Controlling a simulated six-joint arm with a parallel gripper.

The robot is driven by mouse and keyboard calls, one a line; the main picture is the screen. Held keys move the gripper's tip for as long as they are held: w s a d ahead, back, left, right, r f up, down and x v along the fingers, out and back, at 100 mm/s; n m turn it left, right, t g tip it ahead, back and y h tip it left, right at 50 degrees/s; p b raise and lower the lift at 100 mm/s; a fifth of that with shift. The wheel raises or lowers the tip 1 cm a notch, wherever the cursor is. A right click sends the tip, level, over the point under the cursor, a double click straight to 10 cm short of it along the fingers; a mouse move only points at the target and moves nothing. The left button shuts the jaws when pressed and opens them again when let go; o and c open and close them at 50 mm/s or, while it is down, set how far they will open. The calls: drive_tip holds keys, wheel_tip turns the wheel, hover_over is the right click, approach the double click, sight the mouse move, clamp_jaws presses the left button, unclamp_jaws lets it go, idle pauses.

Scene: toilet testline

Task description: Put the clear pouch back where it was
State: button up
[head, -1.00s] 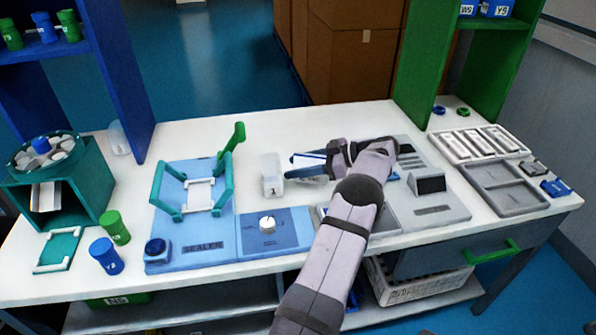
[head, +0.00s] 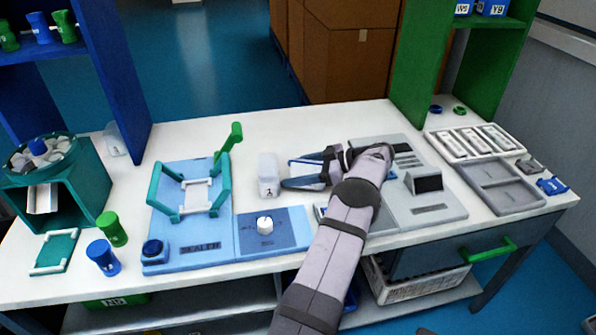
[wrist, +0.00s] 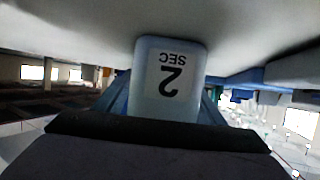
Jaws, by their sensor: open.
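I cannot make out a clear pouch with certainty. A small pale translucent item (head: 115,139) stands at the back left of the table, beside the blue shelf post. My gripper (head: 288,173) is open, low over the middle of the table, its blue fingers pointing left.
The blue sealer (head: 190,215) with its teal frame and green lever is left of the block. A blue dial panel (head: 272,228) is in front. A grey device (head: 425,190) and grey trays (head: 500,186) are right. Green and blue cups (head: 103,257) stand front left.

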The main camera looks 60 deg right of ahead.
sight(312, 168)
drive_tip(key=shift+r, duration=0.25)
drive_tip(key=shift+s+d, duration=0.15)
drive_tip(key=shift+s, duration=0.15)
drive_tip(key=v, duration=0.4)
drive_tip(key=shift+s+b, duration=0.3)
drive_tip(key=shift+b, duration=0.1)
drive_tip(key=shift+v, duration=1.15)
drive_tip(key=shift+r, duration=0.2)
drive_tip(key=shift+w, duration=0.15)
